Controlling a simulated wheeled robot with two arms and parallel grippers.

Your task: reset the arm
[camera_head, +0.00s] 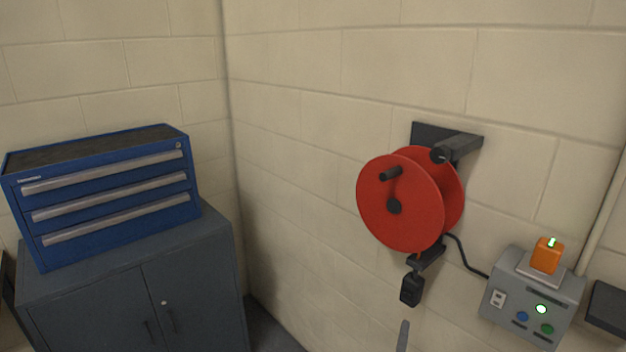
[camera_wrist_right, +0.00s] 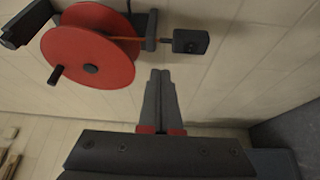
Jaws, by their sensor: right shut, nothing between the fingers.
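My right gripper shows in the head view only as a grey fingertip (camera_head: 403,336) at the bottom edge, below the red cable reel (camera_head: 400,205) on the wall. In the right wrist view the two fingers of my right gripper (camera_wrist_right: 160,75) lie together, shut and empty. The reel (camera_wrist_right: 88,60) is at the upper left there, and its dark plug (camera_wrist_right: 190,41) is beyond the fingertips, apart from them. In the head view the plug (camera_head: 411,289) hangs under the reel. My left gripper is in neither view.
A grey control box (camera_head: 532,300) with an orange switch (camera_head: 547,255) and lit buttons is on the wall at right. A blue drawer chest (camera_head: 105,195) stands on a dark cabinet (camera_head: 130,290) at left. The wall between cabinet and reel is bare.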

